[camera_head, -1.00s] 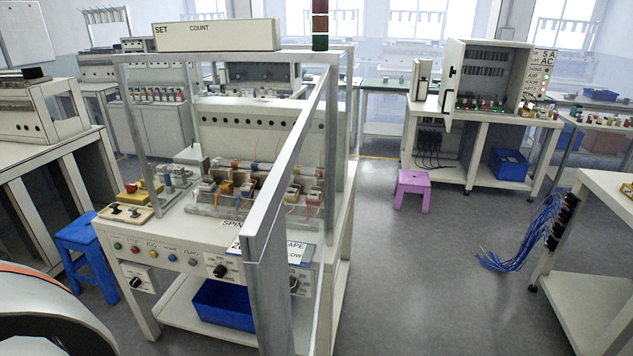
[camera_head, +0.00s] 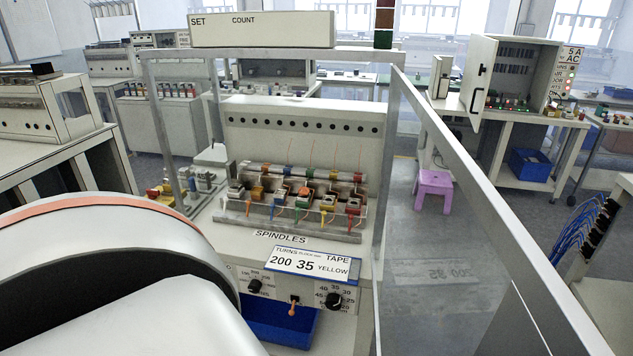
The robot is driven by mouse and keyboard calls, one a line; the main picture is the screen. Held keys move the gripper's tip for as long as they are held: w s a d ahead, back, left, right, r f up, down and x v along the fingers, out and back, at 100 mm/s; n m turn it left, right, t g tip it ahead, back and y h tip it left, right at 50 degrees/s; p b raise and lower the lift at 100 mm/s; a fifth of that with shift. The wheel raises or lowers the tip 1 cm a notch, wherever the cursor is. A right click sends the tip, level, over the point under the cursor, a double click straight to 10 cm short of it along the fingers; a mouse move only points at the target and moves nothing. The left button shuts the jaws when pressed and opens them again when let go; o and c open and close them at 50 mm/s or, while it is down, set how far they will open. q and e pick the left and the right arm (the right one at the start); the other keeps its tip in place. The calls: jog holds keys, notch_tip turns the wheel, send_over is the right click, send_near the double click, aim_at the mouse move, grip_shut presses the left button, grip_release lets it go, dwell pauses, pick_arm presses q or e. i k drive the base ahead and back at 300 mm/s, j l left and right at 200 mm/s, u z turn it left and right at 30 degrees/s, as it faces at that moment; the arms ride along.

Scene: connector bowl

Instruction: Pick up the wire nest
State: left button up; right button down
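I cannot single out a wire nest with certainty. A bundle of blue wires (camera_head: 583,238) hangs from a dark strip at the end of the bench on the right; its lower part fades out of clear view. Thin orange wires also rise from the row of spindles (camera_head: 295,198) on the winding machine in the middle. A white link of my arm with an orange band fills the lower left. Neither gripper shows.
The winding machine stands close ahead, with a transparent guard panel (camera_head: 455,220) on its right and a blue bin (camera_head: 275,322) below. A purple stool (camera_head: 434,188) stands on the floor behind the panel. An open cabinet (camera_head: 508,78) sits on a far bench.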

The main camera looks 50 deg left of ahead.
aim_at(305, 189)
jog(key=j+z, duration=0.1)
jog(key=j, duration=0.2)
jog(key=k+j+z, duration=0.1)
jog(key=j, duration=0.25)
jog(key=k+j+z, duration=0.1)
jog(key=j, duration=0.2)
jog(key=k+j, duration=0.1)
jog(key=j, duration=0.2)
jog(key=k+j, duration=0.1)
jog(key=j, duration=0.2)
jog(key=k+j+z, duration=0.1)
jog(key=j, duration=0.25)
